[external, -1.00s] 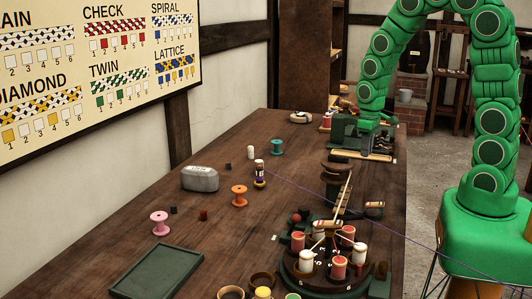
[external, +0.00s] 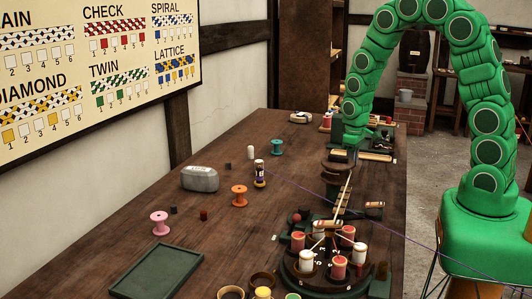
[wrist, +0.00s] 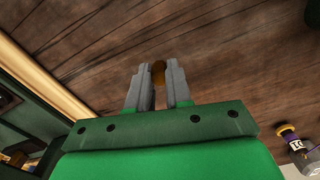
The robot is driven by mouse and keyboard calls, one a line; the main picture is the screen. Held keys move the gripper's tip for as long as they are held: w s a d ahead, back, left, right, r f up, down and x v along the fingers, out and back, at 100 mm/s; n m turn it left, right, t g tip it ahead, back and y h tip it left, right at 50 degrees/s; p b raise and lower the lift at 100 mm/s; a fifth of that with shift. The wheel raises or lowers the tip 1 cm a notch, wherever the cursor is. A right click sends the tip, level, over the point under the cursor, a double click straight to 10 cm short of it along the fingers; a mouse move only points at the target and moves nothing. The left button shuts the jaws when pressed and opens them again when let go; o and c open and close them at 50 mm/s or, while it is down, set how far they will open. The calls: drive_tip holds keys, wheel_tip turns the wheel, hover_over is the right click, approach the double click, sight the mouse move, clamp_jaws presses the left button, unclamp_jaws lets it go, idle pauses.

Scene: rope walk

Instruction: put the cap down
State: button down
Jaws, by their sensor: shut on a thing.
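My gripper (wrist: 158,92) shows in the wrist view with its two grey fingers shut on a small brown-orange thing, which looks like the cap (wrist: 158,72). The cap sits between the fingertips with dark wood tabletop behind it. How far it is above the table I cannot tell. In the external view my green arm arches down to the right part of the bench (external: 225,225). The fingers and the cap are too small or hidden to make out there.
A grey lidded case (external: 200,179), an orange spool (external: 239,195), a teal spool (external: 277,147) and a small dark-banded bottle-like thing (external: 260,172) stand on the bench. A round carrier with several bobbins (external: 306,262) is in front. A green tray (external: 155,272) lies front left. Bare wood lies between them.

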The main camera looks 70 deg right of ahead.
drive_tip(key=shift+f, duration=1.35)
drive_tip(key=shift+f, duration=0.15)
drive_tip(key=c, duration=1)
unclamp_jaws()
drive_tip(key=shift+c, duration=0.2)
